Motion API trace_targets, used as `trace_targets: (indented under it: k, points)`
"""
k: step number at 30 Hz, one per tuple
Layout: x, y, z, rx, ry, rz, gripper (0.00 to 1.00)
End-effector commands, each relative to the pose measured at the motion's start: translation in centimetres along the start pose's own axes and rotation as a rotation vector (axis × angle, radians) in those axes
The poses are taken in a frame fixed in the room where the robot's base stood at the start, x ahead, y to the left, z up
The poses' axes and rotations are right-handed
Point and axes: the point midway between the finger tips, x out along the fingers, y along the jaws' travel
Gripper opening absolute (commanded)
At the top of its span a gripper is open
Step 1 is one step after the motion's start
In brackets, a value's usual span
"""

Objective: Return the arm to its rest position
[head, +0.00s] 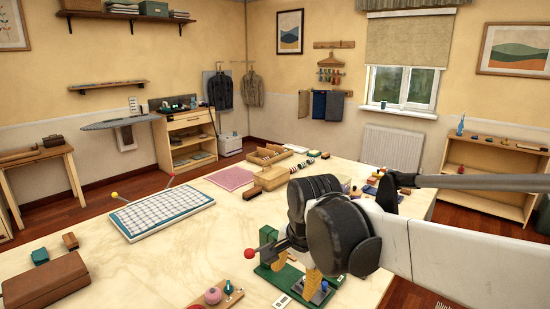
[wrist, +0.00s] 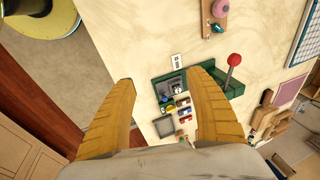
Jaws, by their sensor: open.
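My arm reaches in from the right in the head view, over the near right part of the big pale table (head: 150,265). My gripper (head: 298,272) points down with its yellow fingers, partly hidden behind the dark arm joint. In the wrist view my gripper (wrist: 158,78) shows its two yellow fingers spread well apart with nothing between them. Below it on the table is a green device (head: 275,285) with a red knob (head: 249,254). The device also shows in the wrist view (wrist: 215,80), beyond the fingers. I cannot tell the exact gap between fingers and device.
A pink round piece (head: 213,295) lies left of the device. A white checked board (head: 160,211), a pink mat (head: 229,178) and a wooden organiser (head: 270,180) are farther back. A brown case (head: 45,284) is at the front left. The table's middle is mostly clear.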

Motion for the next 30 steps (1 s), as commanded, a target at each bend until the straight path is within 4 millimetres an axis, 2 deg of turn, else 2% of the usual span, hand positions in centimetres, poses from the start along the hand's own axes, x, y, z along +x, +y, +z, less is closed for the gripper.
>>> trace_targets:
  k: [1,6,9,13,15,19,30]
  points:
    - [-1.2,2.5,-0.5,-0.061,0.025,-0.021,0.63]
    - [-3.8,9.9,-1.2,-0.332,0.137,-0.075,0.63]
    - [-4.3,13.9,-1.0,-0.483,0.21,-0.083,0.63]
    - [-4.2,17.7,-0.6,-0.642,0.292,-0.074,0.63]
    - [-4.1,19.0,-0.3,-0.703,0.323,-0.065,0.63]
    - [-3.9,20.2,-0.1,-0.767,0.355,-0.054,0.63]
    - [-3.8,20.4,-0.1,-0.774,0.359,-0.052,0.63]
